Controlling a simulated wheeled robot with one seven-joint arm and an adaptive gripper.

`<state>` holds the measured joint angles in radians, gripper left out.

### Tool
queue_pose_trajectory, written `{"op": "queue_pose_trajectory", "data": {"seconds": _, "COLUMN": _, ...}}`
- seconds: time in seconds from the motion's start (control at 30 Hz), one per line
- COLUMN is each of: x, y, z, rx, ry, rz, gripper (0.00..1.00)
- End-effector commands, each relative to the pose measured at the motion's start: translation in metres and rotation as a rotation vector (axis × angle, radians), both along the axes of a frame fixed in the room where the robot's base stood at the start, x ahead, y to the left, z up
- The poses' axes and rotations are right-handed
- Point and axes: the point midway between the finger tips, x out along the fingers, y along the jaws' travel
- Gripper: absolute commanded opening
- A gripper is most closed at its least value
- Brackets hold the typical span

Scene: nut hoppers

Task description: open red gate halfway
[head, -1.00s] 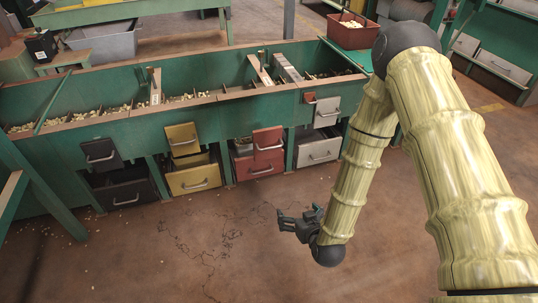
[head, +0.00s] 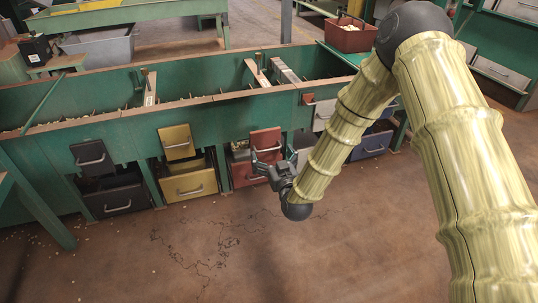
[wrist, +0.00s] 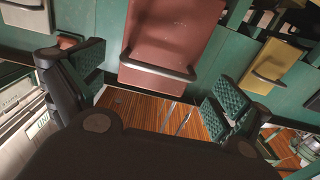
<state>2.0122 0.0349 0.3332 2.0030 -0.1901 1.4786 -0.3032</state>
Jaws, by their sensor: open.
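The red gate (head: 265,140) is a flat red plate with a bar handle, on the front of the green hopper. It also shows in the wrist view (wrist: 171,35), with its pale handle (wrist: 157,69) along its lower edge. My gripper (head: 268,166) is just in front of the red gate in the head view. In the wrist view its two fingers (wrist: 156,86) are spread apart, one to each side of the handle, with nothing clearly held. Whether the fingers touch the gate cannot be told. My gripper partly hides the red drawer (head: 241,174) below the gate.
A yellow gate (head: 177,142) and yellow drawer (head: 190,185) stand to the left, a black gate (head: 91,157) and black drawer (head: 120,199) further left. A blue drawer (head: 374,146) is on the right. The floor in front is clear.

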Motion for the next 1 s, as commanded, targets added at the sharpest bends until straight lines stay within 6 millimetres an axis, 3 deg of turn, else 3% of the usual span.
{"op": "queue_pose_trajectory", "data": {"seconds": 0.23, "x": 0.023, "y": 0.007, "z": -0.002, "rx": 0.000, "ry": 0.000, "rz": -0.001, "gripper": 1.00}}
{"op": "queue_pose_trajectory", "data": {"seconds": 0.63, "x": 0.027, "y": 0.009, "z": 0.000, "rx": -0.001, "ry": 0.002, "rz": 0.000, "gripper": 0.98}}
{"op": "queue_pose_trajectory", "data": {"seconds": 0.9, "x": 0.027, "y": 0.009, "z": 0.000, "rx": 0.000, "ry": 0.001, "rz": 0.000, "gripper": 0.49}}
{"op": "queue_pose_trajectory", "data": {"seconds": 1.0, "x": 0.028, "y": 0.009, "z": 0.000, "rx": 0.001, "ry": 0.001, "rz": 0.000, "gripper": 0.36}}
